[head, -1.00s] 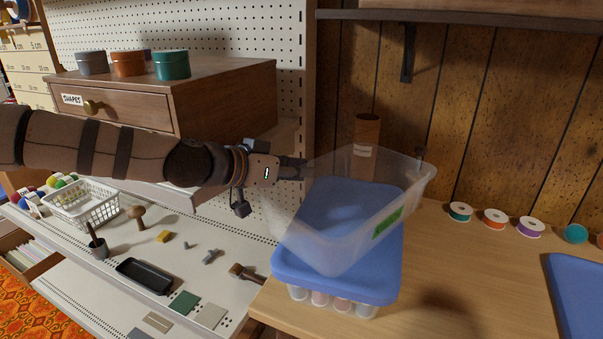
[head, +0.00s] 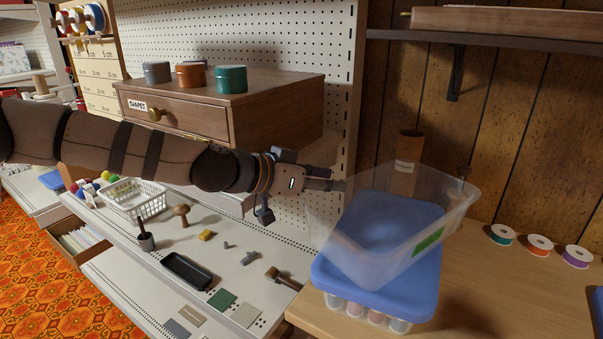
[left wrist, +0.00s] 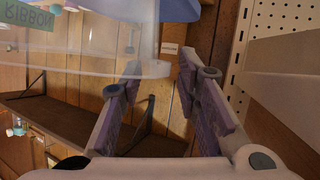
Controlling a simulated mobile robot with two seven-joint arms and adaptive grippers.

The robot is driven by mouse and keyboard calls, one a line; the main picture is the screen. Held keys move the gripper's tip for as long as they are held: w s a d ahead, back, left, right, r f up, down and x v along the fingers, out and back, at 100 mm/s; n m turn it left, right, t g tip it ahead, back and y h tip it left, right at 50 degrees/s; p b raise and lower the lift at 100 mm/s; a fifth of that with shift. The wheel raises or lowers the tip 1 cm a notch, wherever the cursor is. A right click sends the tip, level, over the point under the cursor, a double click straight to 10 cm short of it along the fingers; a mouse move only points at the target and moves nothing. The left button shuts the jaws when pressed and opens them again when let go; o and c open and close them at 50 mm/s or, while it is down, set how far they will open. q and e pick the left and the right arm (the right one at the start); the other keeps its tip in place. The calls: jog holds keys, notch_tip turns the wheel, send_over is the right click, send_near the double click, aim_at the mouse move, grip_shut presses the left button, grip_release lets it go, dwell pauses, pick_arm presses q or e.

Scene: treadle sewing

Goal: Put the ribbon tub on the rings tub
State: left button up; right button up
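The ribbon tub (head: 340,235) is a clear, empty tub with a green label. In the head view it stands over the blue lid (head: 345,290) of the lower tub, which holds several small pale containers (head: 375,316). I cannot tell whether it sits fully flat on the lid. My left gripper (head: 338,185) is beside the ribbon tub's far left side. In the left wrist view, the ribbon tub (left wrist: 80,52) is at upper left, and the left gripper's fingers (left wrist: 165,85) stand apart with nothing clearly held between them. My right gripper is out of view.
A brown cylinder (head: 408,150) stands behind the tubs. Ribbon spools (head: 540,244) line the bench at right. A wooden drawer cabinet (head: 270,112) is behind my left arm. A white lower shelf (head: 215,262) holds a basket (head: 135,205), a black tray (head: 188,272) and small tools.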

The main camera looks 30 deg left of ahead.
pick_arm(q)
jog(key=s+r, duration=0.1)
jog(key=s+a+r+p, duration=0.1)
jog(key=s+r, duration=0.1)
jog(key=r, duration=0.1)
jog(key=shift+s+a+p, duration=0.3)
jog(key=shift+s+a, duration=0.05)
jog(key=shift+a, duration=0.05)
jog(key=shift+s+a+f, duration=0.25)
jog(key=shift+s+f, duration=0.1)
jog(key=shift+s, duration=0.05)
jog(key=shift+s+a, duration=0.3)
jog(key=shift+s, duration=0.3)
jog(key=shift+s+a, duration=0.15)
jog(key=shift+s, duration=0.15)
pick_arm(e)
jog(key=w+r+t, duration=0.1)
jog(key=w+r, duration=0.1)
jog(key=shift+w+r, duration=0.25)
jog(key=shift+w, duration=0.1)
